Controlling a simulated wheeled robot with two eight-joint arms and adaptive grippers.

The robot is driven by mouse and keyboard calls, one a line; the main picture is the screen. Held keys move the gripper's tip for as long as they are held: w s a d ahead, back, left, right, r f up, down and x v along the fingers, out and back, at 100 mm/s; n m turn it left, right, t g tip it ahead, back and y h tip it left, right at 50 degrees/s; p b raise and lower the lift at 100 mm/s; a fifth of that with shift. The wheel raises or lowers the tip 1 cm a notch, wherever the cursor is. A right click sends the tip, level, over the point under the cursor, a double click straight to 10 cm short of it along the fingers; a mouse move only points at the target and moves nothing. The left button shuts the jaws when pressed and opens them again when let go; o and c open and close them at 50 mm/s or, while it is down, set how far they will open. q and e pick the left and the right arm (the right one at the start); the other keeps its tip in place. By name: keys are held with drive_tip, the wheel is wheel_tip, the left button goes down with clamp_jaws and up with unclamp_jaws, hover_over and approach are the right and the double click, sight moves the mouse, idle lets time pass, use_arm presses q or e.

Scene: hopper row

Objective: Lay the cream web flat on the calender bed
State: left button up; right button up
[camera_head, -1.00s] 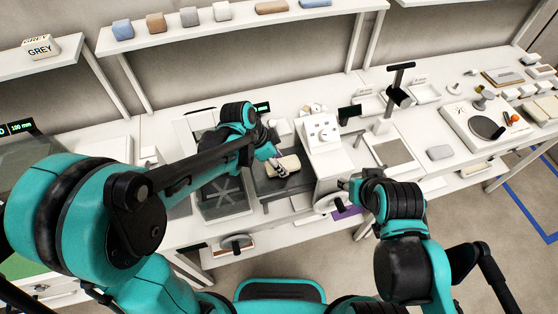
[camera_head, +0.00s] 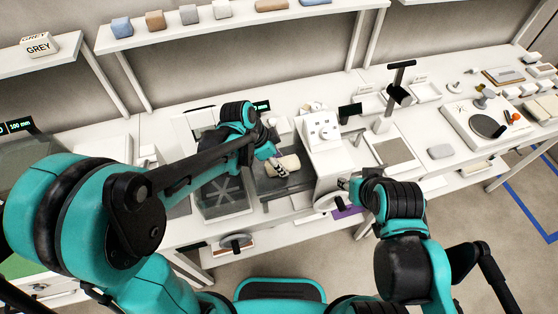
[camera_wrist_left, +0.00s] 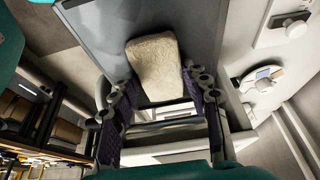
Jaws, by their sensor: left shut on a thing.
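The cream web (camera_head: 285,162) is a small, thick, pale slab over the dark grey calender bed (camera_head: 268,186). In the left wrist view the web (camera_wrist_left: 155,62) extends away from my fingers, with the bed (camera_wrist_left: 205,28) behind it. My left gripper (camera_head: 279,170) is shut on the near end of the web; its fingers (camera_wrist_left: 162,92) stand on either side of that end. I cannot tell whether the web touches the bed. My right gripper (camera_head: 346,184) is beside the calender's white handwheel (camera_head: 328,203); its fingers are too small to read.
The white calender housing (camera_head: 322,150) with knobs stands right of the bed. A dark tray with a star mark (camera_head: 224,192) is to the left. A shelf (camera_head: 235,25) runs behind.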

use_arm(q)
drive_tip(key=o, duration=1.2)
drive_tip(key=shift+f, duration=0.1)
drive_tip(key=v, duration=1.2)
drive_tip(key=shift+s, duration=0.1)
